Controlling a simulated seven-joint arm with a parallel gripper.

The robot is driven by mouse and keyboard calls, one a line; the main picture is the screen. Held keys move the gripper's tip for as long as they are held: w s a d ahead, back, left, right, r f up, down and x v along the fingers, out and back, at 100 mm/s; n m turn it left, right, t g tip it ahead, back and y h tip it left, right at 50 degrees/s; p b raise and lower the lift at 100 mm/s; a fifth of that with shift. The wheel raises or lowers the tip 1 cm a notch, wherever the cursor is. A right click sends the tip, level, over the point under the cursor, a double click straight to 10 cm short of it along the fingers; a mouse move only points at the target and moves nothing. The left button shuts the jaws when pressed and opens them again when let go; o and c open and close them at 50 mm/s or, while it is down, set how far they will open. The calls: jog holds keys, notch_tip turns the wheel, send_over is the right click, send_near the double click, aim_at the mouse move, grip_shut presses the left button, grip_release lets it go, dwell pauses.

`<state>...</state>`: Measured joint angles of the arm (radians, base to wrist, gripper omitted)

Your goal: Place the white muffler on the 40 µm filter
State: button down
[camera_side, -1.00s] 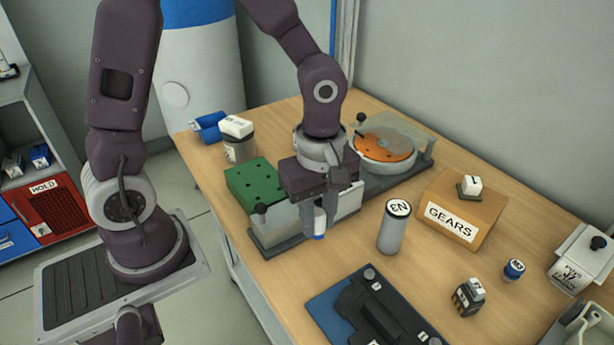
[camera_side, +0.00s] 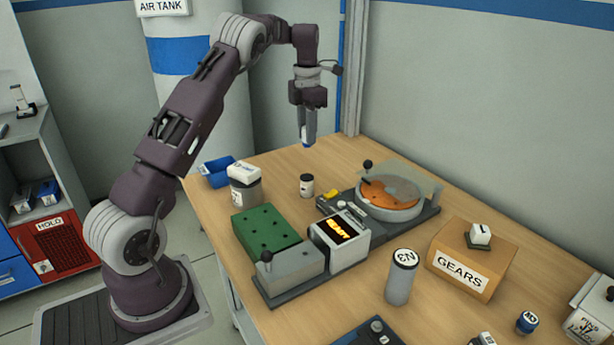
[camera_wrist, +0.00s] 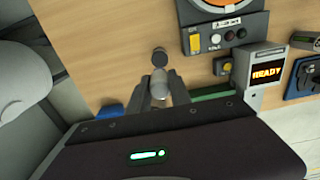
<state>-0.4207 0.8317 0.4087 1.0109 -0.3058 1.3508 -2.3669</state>
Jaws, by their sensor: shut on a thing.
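My gripper (camera_side: 307,132) is raised in the air above the back of the table. It is shut on a small whitish piece with a blue end (camera_side: 306,143), taken to be the white muffler. In the wrist view the pale piece (camera_wrist: 160,86) sits between the two fingers. A small dark cylinder with a pale label (camera_side: 306,186) stands upright on the table below; its dark top (camera_wrist: 160,57) shows just beyond the held piece. A small blue-and-white round piece (camera_side: 527,321) at the right front has a label like "40", too small to read surely.
A ready-lit unit (camera_side: 342,228), a green block (camera_side: 264,232) and an orange disc fixture (camera_side: 390,194) fill the middle. A grey cylinder (camera_side: 401,280) and GEARS box (camera_side: 462,271) stand to the right.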

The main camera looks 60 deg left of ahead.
notch_tip(320, 180, down, 10)
jog(key=shift+r, duration=0.2)
jog(key=shift+f, duration=0.15)
jog(key=c, duration=1.2)
grip_release()
